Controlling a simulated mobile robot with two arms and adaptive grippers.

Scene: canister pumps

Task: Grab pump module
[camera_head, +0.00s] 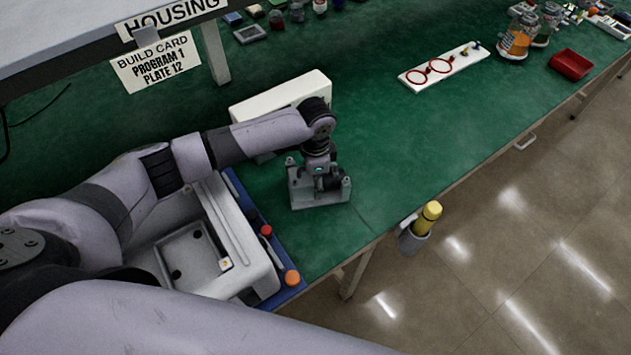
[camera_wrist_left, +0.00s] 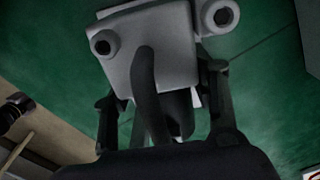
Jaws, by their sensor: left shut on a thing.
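The pump module (camera_head: 318,192) is a grey block with small round ports, on or just above the green bench near its front edge. In the left wrist view the grey module (camera_wrist_left: 150,45) fills the upper middle, with round ports and a dark curved tube across it. My left gripper (camera_head: 322,172) is over the module from above, shut on it. Its dark fingers (camera_wrist_left: 165,110) show on both sides of the module in the left wrist view. Whether the module touches the bench is not clear. My right gripper is not in view.
A white housing (camera_head: 215,245) on a blue base stands left of the module, with a red and an orange knob. A cream box (camera_head: 280,95) is behind. A white board with red rings (camera_head: 443,67), jars (camera_head: 517,38) and a red bin (camera_head: 571,64) stand at right. Bench between is clear.

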